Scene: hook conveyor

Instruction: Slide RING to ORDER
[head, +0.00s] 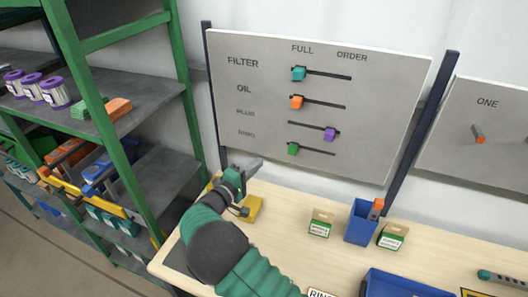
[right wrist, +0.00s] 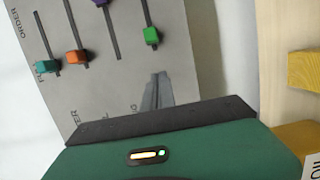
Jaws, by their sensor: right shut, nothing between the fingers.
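The grey slider board (head: 390,130) has rows labelled FILTER, OIL, PLUG and RING under the headings FULL and ORDER. The green knob (head: 293,149) of the RING row, the lowest, sits at the left, FULL end of its slot. It also shows in the right wrist view (right wrist: 151,36). My right gripper (head: 257,163) is shut and empty, left of and a little below the green knob, apart from it. In the right wrist view its fingertips (right wrist: 159,76) point toward the board near that knob. My left gripper is not in view.
The teal knob (head: 299,73) and orange knob (head: 297,102) sit at FULL; the purple knob (head: 330,134) sits at ORDER. Below the board, the workbench (head: 285,212) holds a yellow block (head: 252,208), small boxes (head: 320,222) and a blue bin (head: 358,225). A green-framed shelf (head: 150,130) stands left.

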